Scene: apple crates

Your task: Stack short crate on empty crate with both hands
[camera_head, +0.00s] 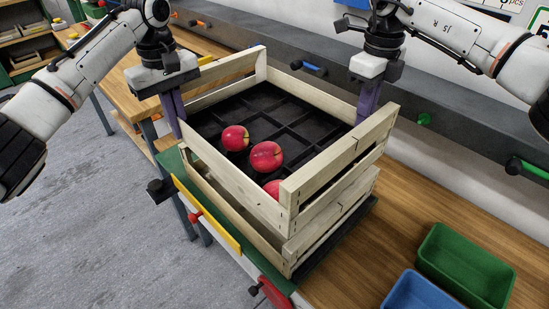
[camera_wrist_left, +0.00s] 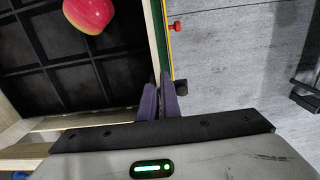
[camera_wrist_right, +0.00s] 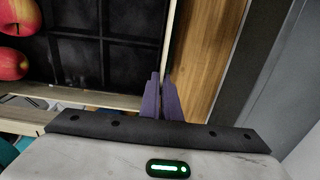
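A light wooden crate (camera_head: 222,172) with a black divided bottom holds red apples (camera_head: 266,156). It sits over a second wooden crate (camera_head: 330,228), roughly lined up with it; I cannot tell whether a thin gap remains between them. My left gripper (camera_head: 173,115) is at the upper crate's left wall, its purple fingers (camera_wrist_left: 160,100) close together on the wall's edge in the left wrist view. My right gripper (camera_head: 366,105) is at the opposite wall, its fingers (camera_wrist_right: 160,97) likewise close on the edge. The lower crate's inside is hidden.
The crates stand at the wooden bench's (camera_head: 405,215) left end, by a green and yellow edge (camera_head: 207,218). A green bin (camera_head: 465,265) and a blue bin (camera_head: 420,292) stand at the lower right. A grey rail (camera_head: 450,130) runs behind. Grey floor lies left.

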